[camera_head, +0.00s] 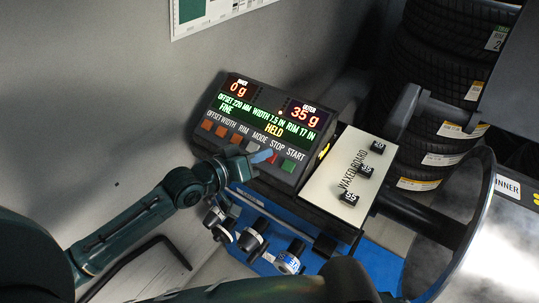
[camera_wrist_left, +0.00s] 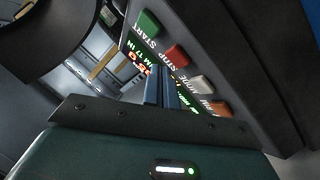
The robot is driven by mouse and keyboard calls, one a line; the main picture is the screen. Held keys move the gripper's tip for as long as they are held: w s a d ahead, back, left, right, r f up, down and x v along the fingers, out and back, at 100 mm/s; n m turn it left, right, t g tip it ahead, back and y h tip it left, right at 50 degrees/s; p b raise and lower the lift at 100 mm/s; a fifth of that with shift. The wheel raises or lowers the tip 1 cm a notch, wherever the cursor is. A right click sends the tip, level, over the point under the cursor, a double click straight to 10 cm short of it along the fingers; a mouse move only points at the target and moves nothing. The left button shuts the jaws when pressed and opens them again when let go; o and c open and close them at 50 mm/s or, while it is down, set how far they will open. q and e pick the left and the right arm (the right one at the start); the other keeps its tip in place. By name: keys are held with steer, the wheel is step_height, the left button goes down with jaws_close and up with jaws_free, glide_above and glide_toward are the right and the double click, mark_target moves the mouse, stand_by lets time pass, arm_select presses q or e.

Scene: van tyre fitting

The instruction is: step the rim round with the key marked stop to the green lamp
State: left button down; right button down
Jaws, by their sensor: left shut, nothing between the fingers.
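The control console (camera_head: 210,110) shows "0 g", "35 g" and "HELD" on its displays. Its red STOP key (camera_head: 271,156) sits between the white MODE key and the green START key (camera_head: 289,166). My left gripper (camera_head: 263,157) is shut and empty, its blue-grey fingertips beside the STOP key; I cannot tell if they touch. In the left wrist view the fingers (camera_wrist_left: 161,88) point at the console near the red STOP key (camera_wrist_left: 178,55). The shiny rim (camera_head: 495,250) is at the right, partly cut off. I cannot make out a lit green lamp. My right gripper is not in view.
A pale board (camera_head: 341,167) with several small black numbered blocks lies right of the console. Below it is a blue tray (camera_head: 265,267) with tools. A bent dark bar (camera_head: 140,250) lies at the lower left. Tyres (camera_head: 445,80) are stacked at the back right.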

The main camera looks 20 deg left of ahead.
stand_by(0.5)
arm_select(q)
steer(key=shift+w+f, duration=0.2)
steer(key=shift+f, duration=0.15)
